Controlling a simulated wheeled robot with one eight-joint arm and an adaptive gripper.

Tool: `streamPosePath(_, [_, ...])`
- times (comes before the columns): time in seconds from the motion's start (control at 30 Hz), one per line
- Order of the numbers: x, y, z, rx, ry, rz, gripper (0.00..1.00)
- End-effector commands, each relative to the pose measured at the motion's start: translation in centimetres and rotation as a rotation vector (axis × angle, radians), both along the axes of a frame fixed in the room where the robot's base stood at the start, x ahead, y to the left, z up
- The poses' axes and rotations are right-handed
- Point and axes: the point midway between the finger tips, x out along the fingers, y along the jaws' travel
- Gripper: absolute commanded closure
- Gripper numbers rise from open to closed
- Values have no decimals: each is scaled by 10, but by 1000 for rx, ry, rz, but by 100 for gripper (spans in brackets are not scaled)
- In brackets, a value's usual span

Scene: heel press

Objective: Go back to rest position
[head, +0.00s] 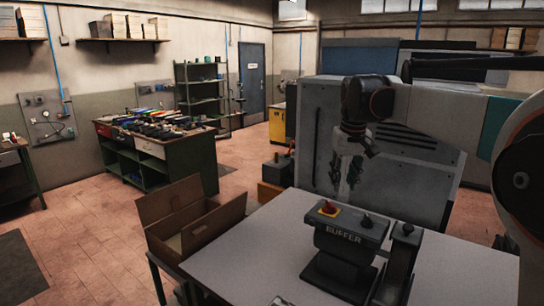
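My gripper (346,174) hangs pointing down above the far side of the white table, above and behind the buffer machine in the picture. Its two dark fingers look apart, with nothing visible between them. My arm reaches in from the right edge. The dark buffer machine (343,252), marked "BUFFER", stands on the table (262,250) with a red button (328,209) on a yellow base and a dark knob on top. A narrow dark unit (401,263) stands just right of it. The gripper appears clear of both.
An open cardboard box (214,226) stands at the table's left side. A large grey cabinet (305,130) is behind my gripper. A green workbench (195,160) with several items stands at the back left. The table's left part is mostly clear, and open tiled floor lies further left.

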Motion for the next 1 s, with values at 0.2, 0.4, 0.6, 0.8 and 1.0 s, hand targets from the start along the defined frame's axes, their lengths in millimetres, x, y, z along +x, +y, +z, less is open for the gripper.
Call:
streamPosePath(0.2, [-67, 0, -22, 5, -76, -20, 69])
streamPosePath(0.4, [-129, 1, -50, 11, -148, -38, 69])
streamPosePath(0.6, [-192, 1, -92, 19, -219, -58, 69])
streamPosePath(0.8, [-252, 1, -146, 27, -290, -75, 69])
streamPosePath(1.0, [-307, 1, -209, 38, -357, -92, 69])
